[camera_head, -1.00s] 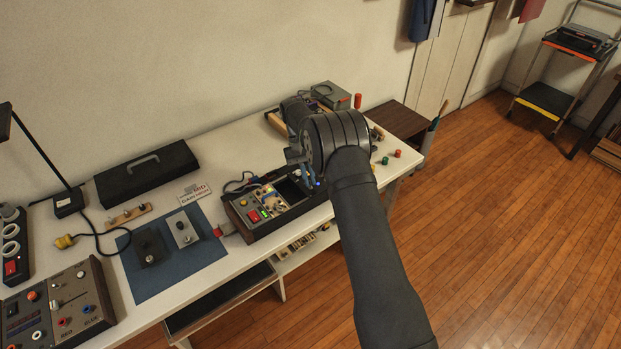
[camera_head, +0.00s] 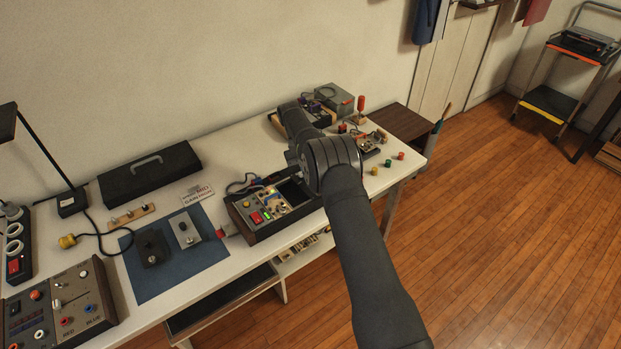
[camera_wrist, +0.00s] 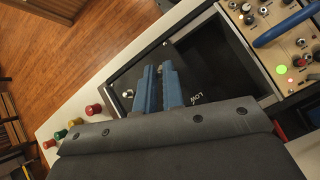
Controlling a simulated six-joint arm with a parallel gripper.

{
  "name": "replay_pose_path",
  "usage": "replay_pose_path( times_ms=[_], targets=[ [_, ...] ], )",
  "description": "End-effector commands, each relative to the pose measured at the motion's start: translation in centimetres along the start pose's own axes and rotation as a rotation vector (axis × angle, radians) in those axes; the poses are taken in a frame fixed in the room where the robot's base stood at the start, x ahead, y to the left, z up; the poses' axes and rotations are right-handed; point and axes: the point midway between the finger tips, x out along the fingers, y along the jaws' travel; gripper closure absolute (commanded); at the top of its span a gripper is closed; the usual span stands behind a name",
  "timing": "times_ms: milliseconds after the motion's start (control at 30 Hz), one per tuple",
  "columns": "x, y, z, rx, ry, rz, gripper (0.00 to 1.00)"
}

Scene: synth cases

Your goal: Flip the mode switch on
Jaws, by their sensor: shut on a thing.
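The device with the wooden case (camera_head: 256,238) sits at the table's front edge in the head view, with knobs, a red switch and a green-lit display. In the wrist view its dark panel (camera_wrist: 222,62) carries a white "LOW" label, and its beige knob panel (camera_wrist: 268,42) is at upper right. My gripper (camera_wrist: 159,68) points down at the dark panel, its two blue fingers close together. It is shut on a small part there, which looks like the mode switch; the fingers hide most of it. My arm hides the gripper in the head view.
Red, yellow and green pegs (camera_head: 388,162) stand right of the device. A blue mat (camera_head: 160,275) with two small switch boxes lies to its left. A blue cable (camera_wrist: 287,25) arches over the knob panel. A grey box (camera_head: 333,97) stands at the back.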

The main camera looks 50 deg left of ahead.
Motion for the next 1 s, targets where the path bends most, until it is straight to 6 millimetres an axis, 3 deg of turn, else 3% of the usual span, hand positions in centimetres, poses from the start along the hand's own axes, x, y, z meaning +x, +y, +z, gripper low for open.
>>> replay_pose_path(
  times_ms=[33,100,133,567,1000],
  targets=[
    [0.02,-0.1,-0.02,-0.001,0.001,0.0,0.86],
    [0.02,-0.09,-0.02,-0.001,0.001,0.0,0.72],
    [0.02,-0.08,-0.02,-0.001,0.001,0.0,0.7],
    [-0.06,0.05,0.15,-0.002,0.021,-0.009,0.7],
    [0.28,0.44,0.96,-0.02,0.206,-0.085,0.7]
  ],
)
